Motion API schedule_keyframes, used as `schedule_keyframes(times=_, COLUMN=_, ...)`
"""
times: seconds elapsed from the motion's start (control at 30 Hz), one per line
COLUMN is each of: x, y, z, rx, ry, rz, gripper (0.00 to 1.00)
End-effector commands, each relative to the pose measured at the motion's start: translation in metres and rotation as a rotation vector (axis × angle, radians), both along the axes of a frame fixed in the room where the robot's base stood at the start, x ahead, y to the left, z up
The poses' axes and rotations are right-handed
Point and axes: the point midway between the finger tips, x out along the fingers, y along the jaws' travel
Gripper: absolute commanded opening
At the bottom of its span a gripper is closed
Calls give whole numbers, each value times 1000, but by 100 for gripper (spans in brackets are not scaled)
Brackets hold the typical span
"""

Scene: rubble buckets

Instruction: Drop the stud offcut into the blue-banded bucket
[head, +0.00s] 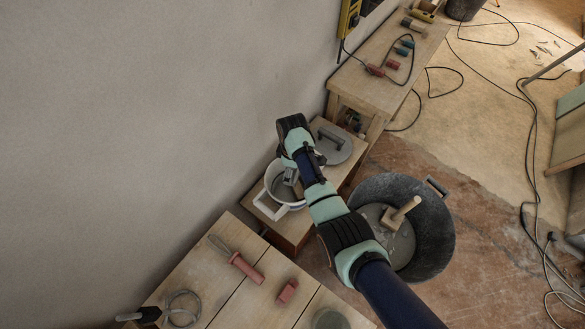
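A white bucket (271,185) with a pale handle stands on a low wooden stand beside the wall. My gripper (293,177) is at the end of my arm, over the mouth of this bucket. My own wrist and arm cover much of it, so its fingers are not clear. A small grey-brown piece shows at the gripper, inside the bucket's outline; I cannot tell whether it is the stud offcut or part of the gripper. No blue band can be made out on any bucket from here.
A large black tub (440,225) holding a wooden-handled mallet (400,213) stands right of my arm. A grey lid-like disc (334,146) lies behind the bucket. The near table (215,290) bears a trowel (238,260) and a red block (288,290). Cables cross the floor at right.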

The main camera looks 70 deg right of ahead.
Motion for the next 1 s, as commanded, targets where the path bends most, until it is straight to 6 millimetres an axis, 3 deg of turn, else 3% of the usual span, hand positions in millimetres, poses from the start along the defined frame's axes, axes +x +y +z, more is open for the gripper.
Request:
schedule_keyframes(times=0.1, x=0, y=0, z=2, rx=-1, ry=0, rz=0, gripper=57)
schedule_keyframes(times=0.13, x=0, y=0, z=2, rx=-1, ry=0, rz=0, gripper=95)
schedule_keyframes(times=0.17, x=0, y=0, z=2, rx=-1, ry=0, rz=0, gripper=100)
schedule_keyframes(times=0.57, x=0, y=-1, z=7, rx=-2, ry=-1, rz=0, gripper=100)
schedule_keyframes(times=0.67, x=1, y=-1, z=23, rx=-4, ry=-3, rz=0, gripper=100)
schedule_keyframes(times=1.0, x=1, y=-1, z=103, rx=-3, ry=-2, rz=0, gripper=100)
